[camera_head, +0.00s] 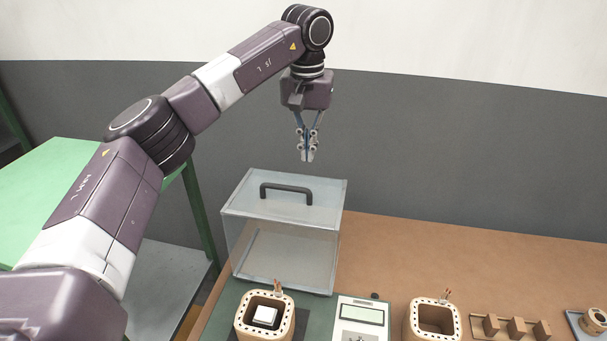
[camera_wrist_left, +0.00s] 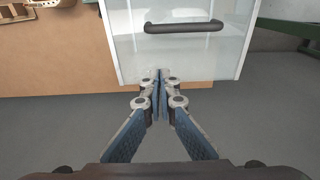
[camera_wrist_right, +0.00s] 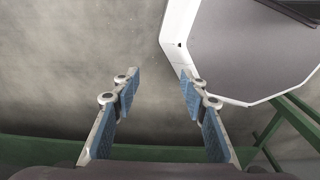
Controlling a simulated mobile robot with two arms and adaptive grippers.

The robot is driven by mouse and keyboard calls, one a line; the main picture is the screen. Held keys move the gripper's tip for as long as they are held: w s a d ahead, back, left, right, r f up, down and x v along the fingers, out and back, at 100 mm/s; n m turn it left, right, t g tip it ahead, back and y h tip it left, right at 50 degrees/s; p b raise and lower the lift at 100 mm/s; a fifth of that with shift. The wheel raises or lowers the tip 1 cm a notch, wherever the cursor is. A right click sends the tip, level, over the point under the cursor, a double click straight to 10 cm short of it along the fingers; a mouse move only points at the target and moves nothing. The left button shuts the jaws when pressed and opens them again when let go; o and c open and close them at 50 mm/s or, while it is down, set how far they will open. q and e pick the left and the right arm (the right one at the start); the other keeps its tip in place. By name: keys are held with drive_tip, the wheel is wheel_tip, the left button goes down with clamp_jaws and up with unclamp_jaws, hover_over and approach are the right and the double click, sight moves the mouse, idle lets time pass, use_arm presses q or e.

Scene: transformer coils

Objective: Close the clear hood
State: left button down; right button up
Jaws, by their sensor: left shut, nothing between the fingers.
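The clear hood (camera_head: 283,250) is a see-through box at the left end of the bench. Its dark bar handle (camera_head: 286,190) is on the face that is uppermost in the head view. The handle also shows in the left wrist view (camera_wrist_left: 184,27), ahead of the fingers and apart from them. My left gripper (camera_head: 307,160) is shut and empty, pointing down, above the hood's far edge in the head view. I cannot tell how the hood is hinged. My right gripper (camera_wrist_right: 160,78) shows only in its wrist view, open and empty.
In front of the hood stand a tan coil (camera_head: 264,323) with a white block inside, a display unit (camera_head: 361,322) and another coil (camera_head: 432,322). Brown blocks (camera_head: 516,327) are to the right. The back of the bench (camera_head: 440,260) is clear. A green table (camera_head: 75,170) stands at left.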

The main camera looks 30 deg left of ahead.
use_arm(q)
drive_tip(key=p, duration=0.2)
hover_over(305, 197)
drive_tip(key=w, duration=0.3)
drive_tip(key=f, duration=0.4)
drive_tip(key=a+f, duration=0.1)
drive_tip(key=shift+w+f, duration=0.1)
drive_tip(key=shift+f, duration=0.7)
drive_tip(key=shift+s+d+r+p, duration=0.2)
drive_tip(key=shift+s+p, duration=0.15)
drive_tip(key=shift+s, duration=0.3)
drive_tip(key=shift+s+d+r+p, duration=0.2)
drive_tip(key=shift+s+p, duration=0.15)
drive_tip(key=shift+s, duration=0.25)
drive_tip(key=shift+s+r, duration=0.1)
drive_tip(key=shift+s, duration=0.4)
use_arm(e)
drive_tip(key=r, duration=0.4)
drive_tip(key=shift+s+a, duration=0.15)
drive_tip(key=shift+a, duration=0.05)
use_arm(q)
drive_tip(key=shift+d, duration=0.1)
use_arm(e)
drive_tip(key=shift+d, duration=0.15)
